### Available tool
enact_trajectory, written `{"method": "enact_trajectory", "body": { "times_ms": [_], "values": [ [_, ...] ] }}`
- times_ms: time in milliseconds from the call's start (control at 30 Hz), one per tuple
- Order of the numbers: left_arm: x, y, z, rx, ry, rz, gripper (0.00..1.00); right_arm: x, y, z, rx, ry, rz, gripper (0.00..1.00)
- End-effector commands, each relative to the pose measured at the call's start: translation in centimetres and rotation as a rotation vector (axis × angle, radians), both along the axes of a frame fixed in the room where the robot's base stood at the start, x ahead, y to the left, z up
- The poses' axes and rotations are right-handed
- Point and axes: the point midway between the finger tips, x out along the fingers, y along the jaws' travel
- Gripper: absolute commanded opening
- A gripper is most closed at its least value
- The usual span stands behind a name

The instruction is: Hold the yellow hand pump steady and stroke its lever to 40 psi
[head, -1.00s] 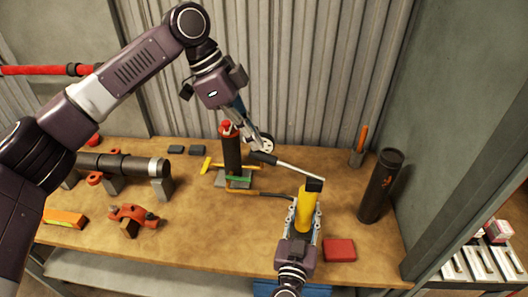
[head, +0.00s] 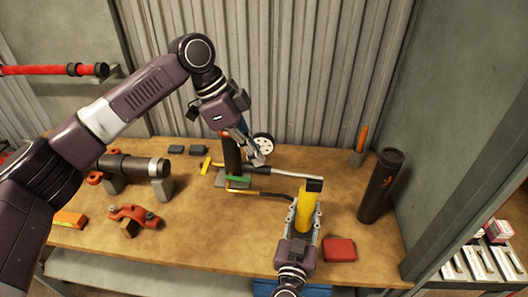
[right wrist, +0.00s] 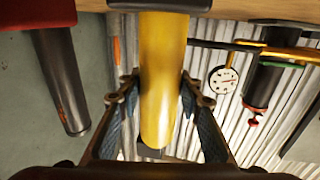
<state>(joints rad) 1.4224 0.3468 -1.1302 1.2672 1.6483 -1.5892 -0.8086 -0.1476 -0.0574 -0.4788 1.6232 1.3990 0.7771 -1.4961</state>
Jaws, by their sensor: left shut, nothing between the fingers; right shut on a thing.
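The yellow hand pump (head: 307,212) stands upright at the front right of the bench, black cap on top. My right gripper (head: 303,222) is shut around its body; the right wrist view shows the yellow barrel (right wrist: 163,80) between both fingers. The pump's lever (head: 290,174) reaches left from the cap, nearly level, ending in a black grip. My left gripper (head: 256,160) is shut and empty, its fingertips at the black grip from above; whether they touch is unclear. The white gauge (head: 263,142) is partly behind it; it also shows in the right wrist view (right wrist: 223,80), reading too small to tell.
A dark riser with red top (head: 231,155) stands behind the left gripper. A hose (head: 262,193) runs toward the pump. A black cylinder (head: 380,186) and red block (head: 339,250) are right of the pump. A pipe (head: 130,165) and orange clamp (head: 134,215) lie left.

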Motion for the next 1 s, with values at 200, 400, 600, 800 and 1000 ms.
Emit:
{"method": "enact_trajectory", "body": {
  "times_ms": [200, 400, 600, 800, 1000],
  "values": [
    [0.0, 0.0, -0.3, 0.002, 0.001, -0.001, 0.00, 0.0, 0.1, 0.0, 0.000, 0.000, 0.003, 0.00],
    [0.0, 0.0, -0.3, 0.002, 0.001, -0.001, 0.00, 0.0, 0.1, 0.0, 0.000, 0.000, 0.003, 0.00],
    [0.2, 1.7, 0.2, 0.002, 0.001, 0.001, 0.00, 0.0, 0.1, 0.0, 0.002, -0.001, 0.002, 0.00],
    [0.4, 3.1, 0.7, 0.004, 0.002, 0.000, 0.00, 0.0, 0.0, 0.0, 0.003, -0.001, 0.000, 0.00],
    [0.4, 3.1, 0.8, 0.004, 0.002, 0.000, 0.00, 0.0, 0.1, 0.0, 0.003, -0.001, 0.001, 0.00]
  ]
}}
